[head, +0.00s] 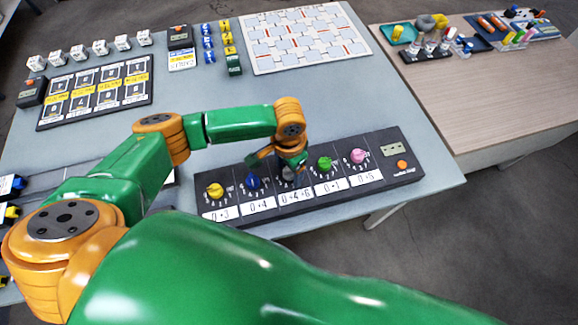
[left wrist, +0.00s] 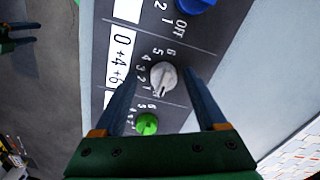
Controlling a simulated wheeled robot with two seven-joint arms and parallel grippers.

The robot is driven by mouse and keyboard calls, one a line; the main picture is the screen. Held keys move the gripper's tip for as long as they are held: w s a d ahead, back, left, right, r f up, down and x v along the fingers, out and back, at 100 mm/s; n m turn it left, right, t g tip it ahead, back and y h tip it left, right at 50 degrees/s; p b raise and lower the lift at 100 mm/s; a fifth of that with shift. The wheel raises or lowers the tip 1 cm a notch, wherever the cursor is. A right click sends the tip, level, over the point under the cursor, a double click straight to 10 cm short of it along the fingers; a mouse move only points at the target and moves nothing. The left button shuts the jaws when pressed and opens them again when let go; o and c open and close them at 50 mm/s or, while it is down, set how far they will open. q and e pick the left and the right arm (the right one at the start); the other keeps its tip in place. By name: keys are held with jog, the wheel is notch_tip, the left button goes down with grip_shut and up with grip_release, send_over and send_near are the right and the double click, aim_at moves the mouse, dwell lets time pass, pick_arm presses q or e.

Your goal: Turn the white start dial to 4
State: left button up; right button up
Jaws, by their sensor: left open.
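The white start dial (left wrist: 163,75) sits on the dark panel (left wrist: 215,40) above a label reading "0+4+6". A dark line on its knob points toward the bottom of the left wrist view, away from the numerals 4, 5 and 6. My left gripper (left wrist: 160,78) is open, with one finger on each side of the dial; I cannot tell whether they touch it. In the head view my left gripper (head: 284,170) is over the middle of the panel (head: 400,170) and mostly hides the white dial. My right gripper is not in view.
Blue (head: 253,182) and green (head: 325,163) dials flank the white one closely. Yellow (head: 215,190) and pink (head: 358,156) dials sit farther out. An orange button (head: 402,164) is at the panel's right end. Grey table around the panel is mostly clear.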

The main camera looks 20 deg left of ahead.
pick_arm(q)
jog(key=shift+w+a+f, duration=0.1)
jog(key=shift+w+f, duration=0.25)
jog(key=shift+w, duration=0.15)
jog(key=shift+c, duration=0.6)
jog(key=shift+s+r, duration=0.15)
jog(key=shift+s, duration=0.05)
jog(key=c, duration=0.7)
grip_shut()
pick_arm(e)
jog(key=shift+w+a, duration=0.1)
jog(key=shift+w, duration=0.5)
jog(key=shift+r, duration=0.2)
